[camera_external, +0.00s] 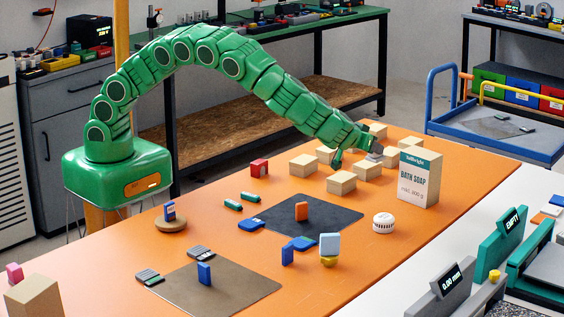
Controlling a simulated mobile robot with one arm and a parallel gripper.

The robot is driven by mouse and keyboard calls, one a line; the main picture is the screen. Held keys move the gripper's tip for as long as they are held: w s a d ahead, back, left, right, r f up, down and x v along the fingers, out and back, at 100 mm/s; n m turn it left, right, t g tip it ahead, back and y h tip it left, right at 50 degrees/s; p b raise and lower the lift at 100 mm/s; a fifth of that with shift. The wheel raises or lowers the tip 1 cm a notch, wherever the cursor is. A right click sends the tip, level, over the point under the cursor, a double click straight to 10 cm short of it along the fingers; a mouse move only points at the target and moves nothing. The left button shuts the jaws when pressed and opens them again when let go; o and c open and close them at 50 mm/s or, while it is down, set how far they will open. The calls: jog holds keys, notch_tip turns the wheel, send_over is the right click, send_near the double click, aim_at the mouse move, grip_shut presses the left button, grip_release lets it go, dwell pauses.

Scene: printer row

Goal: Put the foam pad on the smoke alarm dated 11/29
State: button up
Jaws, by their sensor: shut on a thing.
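My gripper (366,150) is at the far right part of the orange table, above and among the pale wooden blocks. It is shut on a small grey piece (376,151), which may be the foam pad; it is too small and partly covered to be sure. A round white smoke alarm (383,222) with a slotted side stands on the orange table, in front of the soap box and well apart from my gripper. Any date on it is too small to read.
A tall bath soap box (419,177) stands just right of my gripper. Pale wooden blocks (341,183) crowd below it. A dark mat (330,222) and a brown mat (240,290) hold small items. Bare orange table (395,262) lies around the white alarm.

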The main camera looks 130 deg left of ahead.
jog(key=d+r+m+t, duration=0.2)
jog(key=d+r, duration=0.1)
jog(key=d, duration=0.7)
jog(key=d+r+m+t, duration=0.2)
jog(key=d+r, duration=0.1)
jog(key=d, duration=0.8)
jog(key=h, duration=0.1)
send_over(378, 219)
jog(key=shift+s+f, duration=0.2)
jog(key=shift+f, duration=4.5)
jog(key=shift+w+f, duration=0.1)
jog(key=shift+f, duration=1.45)
jog(key=shift+f, duration=0.15)
jog(key=o, duration=1)
